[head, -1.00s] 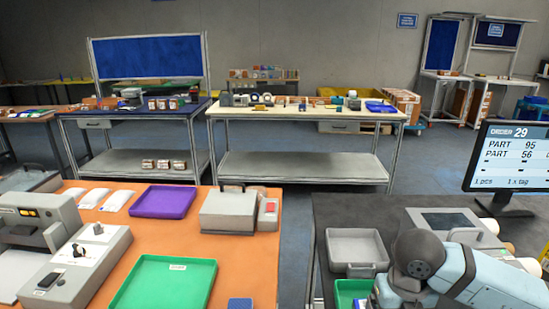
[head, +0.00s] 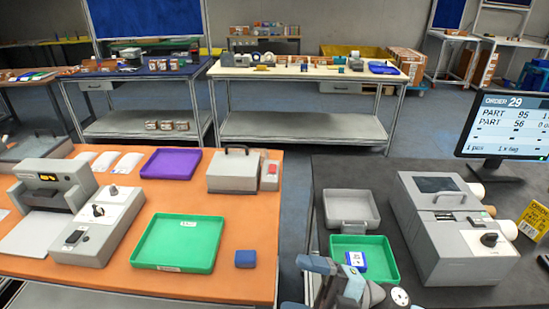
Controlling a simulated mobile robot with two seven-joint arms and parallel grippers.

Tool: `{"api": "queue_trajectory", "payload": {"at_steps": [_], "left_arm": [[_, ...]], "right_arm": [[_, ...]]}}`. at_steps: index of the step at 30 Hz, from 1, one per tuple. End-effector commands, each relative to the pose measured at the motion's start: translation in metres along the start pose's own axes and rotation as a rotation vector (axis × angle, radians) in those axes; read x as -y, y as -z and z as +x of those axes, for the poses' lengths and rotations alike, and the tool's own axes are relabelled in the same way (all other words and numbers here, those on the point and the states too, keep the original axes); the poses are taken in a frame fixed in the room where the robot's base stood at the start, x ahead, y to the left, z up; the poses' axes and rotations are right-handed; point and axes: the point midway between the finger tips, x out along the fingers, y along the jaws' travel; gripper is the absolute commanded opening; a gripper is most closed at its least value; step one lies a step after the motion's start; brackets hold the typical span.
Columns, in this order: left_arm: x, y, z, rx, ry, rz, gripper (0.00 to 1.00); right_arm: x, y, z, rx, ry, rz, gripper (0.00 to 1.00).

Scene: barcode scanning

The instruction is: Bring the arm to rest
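One of my arms shows at the bottom edge of the head view, right of centre, as grey and light blue parts in front of the green tray (head: 385,276). My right gripper (head: 312,282) seems to be the dark parts at this arm's left end, cut off by the frame edge. I cannot make out its fingers or whether it holds anything. My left gripper and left arm are out of view. A small blue box with a white label (head: 354,262) lies in the green tray on the dark table.
The orange table (head: 262,208) holds a large green tray (head: 180,243), a purple tray (head: 170,164), a blue block (head: 245,259) and grey machines. A grey tray (head: 350,224), a grey machine (head: 445,220) and an order monitor (head: 505,128) stand on the dark table. A gap separates the tables.

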Motion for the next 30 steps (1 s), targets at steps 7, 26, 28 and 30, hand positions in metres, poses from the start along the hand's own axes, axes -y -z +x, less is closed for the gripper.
{"api": "queue_trajectory", "payload": {"at_steps": [7,26,28,30], "left_arm": [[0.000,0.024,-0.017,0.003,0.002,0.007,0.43],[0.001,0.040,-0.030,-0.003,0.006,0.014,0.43],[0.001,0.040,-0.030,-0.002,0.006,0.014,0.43],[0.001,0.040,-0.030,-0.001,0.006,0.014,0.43]], "right_arm": [[0.013,-0.058,-0.084,0.593,-0.599,0.408,0.85],[0.196,-0.035,-0.219,1.356,-0.732,1.068,0.85],[0.196,-0.035,-0.219,1.355,-0.732,1.066,0.85],[0.196,-0.035,-0.219,1.354,-0.732,1.066,0.69]]}}
